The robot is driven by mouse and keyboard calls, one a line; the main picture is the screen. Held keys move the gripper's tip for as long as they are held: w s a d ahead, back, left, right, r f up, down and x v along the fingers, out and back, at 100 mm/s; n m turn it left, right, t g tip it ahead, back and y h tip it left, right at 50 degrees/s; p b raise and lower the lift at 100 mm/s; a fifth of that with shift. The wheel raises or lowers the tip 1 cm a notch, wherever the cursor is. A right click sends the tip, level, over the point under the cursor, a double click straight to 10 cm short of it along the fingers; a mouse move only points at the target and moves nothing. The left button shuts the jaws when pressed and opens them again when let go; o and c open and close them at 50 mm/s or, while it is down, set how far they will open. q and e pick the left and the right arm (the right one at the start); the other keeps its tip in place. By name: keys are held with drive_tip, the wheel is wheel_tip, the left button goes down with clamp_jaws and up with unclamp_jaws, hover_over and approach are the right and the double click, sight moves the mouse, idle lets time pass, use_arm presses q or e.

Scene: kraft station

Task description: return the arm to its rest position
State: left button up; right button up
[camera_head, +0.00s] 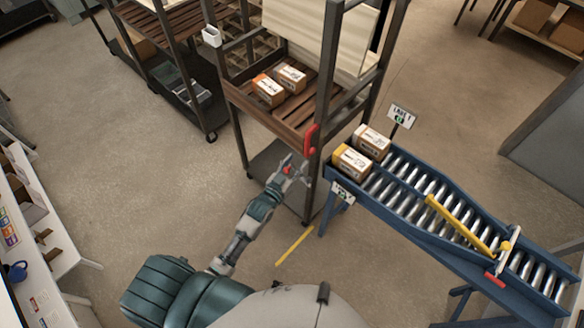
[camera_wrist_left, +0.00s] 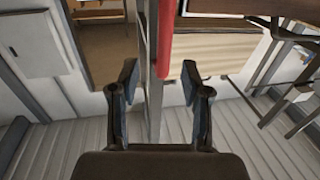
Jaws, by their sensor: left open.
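My left arm reaches forward from the lower left in the head view. Its gripper (camera_head: 291,172) is in front of the near corner post of the wooden-shelf rack (camera_head: 264,118), below the red handle (camera_head: 311,139). In the left wrist view the gripper (camera_wrist_left: 160,95) has its two fingers apart. The grey post and the red handle (camera_wrist_left: 166,40) show between and beyond the fingers. Nothing is held. I cannot tell how far the fingers are from the post. My right gripper is not in view.
Two boxes (camera_head: 279,84) sit on the rack's wooden shelf. A yellow bar (camera_head: 459,225) lies across the rollers. Open floor (camera_head: 160,190) is to the left.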

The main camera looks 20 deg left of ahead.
use_arm(q)
drive_tip(key=shift+s+d, duration=0.2)
drive_tip(key=shift+s, duration=1.05)
drive_tip(key=shift+a, duration=0.35)
drive_tip(key=s+a+f+g+y+b, duration=0.1)
drive_tip(key=s+f+g, duration=0.3)
drive_tip(key=f, duration=0.9)
drive_tip(key=s+f+g+b, duration=0.15)
drive_tip(key=s+f, duration=0.45)
drive_tip(key=f, duration=0.6)
drive_tip(key=s+a+f+g+y, duration=0.1)
drive_tip(key=s+f+g, duration=0.3)
drive_tip(key=f, duration=0.9)
drive_tip(key=s+f+g, duration=0.2)
drive_tip(key=s+f, duration=0.3)
drive_tip(key=s, duration=0.6)
drive_tip(key=s+a+f+g+y+b, duration=0.1)
drive_tip(key=s+f+g, duration=0.1)
drive_tip(key=s+f, duration=0.4)
drive_tip(key=s+a+f+g, duration=0.1)
drive_tip(key=s+f+g, duration=0.2)
drive_tip(key=s, duration=1.2)
wheel_tip(320, 180, down, 4)
drive_tip(key=shift+s+a+r, duration=0.2)
drive_tip(key=shift+s+r, duration=0.05)
drive_tip(key=shift+s, duration=0.15)
